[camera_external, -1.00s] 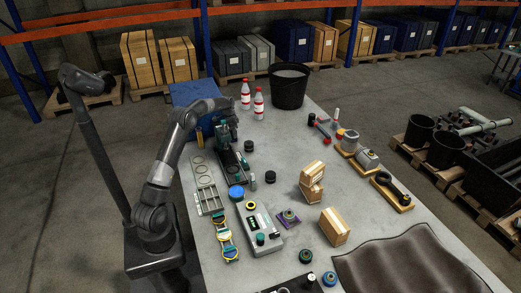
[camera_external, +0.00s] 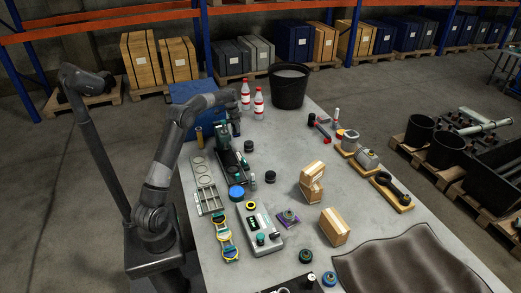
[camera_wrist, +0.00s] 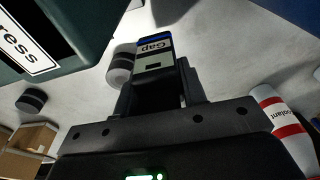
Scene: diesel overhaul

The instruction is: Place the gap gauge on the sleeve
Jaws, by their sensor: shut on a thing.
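My gripper (camera_wrist: 160,90) is shut on the gap gauge (camera_wrist: 153,62), a small block labelled "Gap" with a blue end, seen in the wrist view. In the external view my gripper (camera_external: 235,127) is above the table, beside the upper end of the green press (camera_external: 225,155); the gauge is too small to make out there. I cannot tell for sure which thing is the sleeve. A short dark cylinder (camera_external: 249,145) stands right of the press, and another (camera_external: 270,176) stands nearer. A tan upright cylinder (camera_external: 199,137) stands left of the press.
The press body with its label (camera_wrist: 40,35) fills the upper left of the wrist view. Red-and-white bottles (camera_external: 259,103) and a black bucket (camera_external: 289,86) stand behind. A blue box (camera_external: 195,92) is at the back left.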

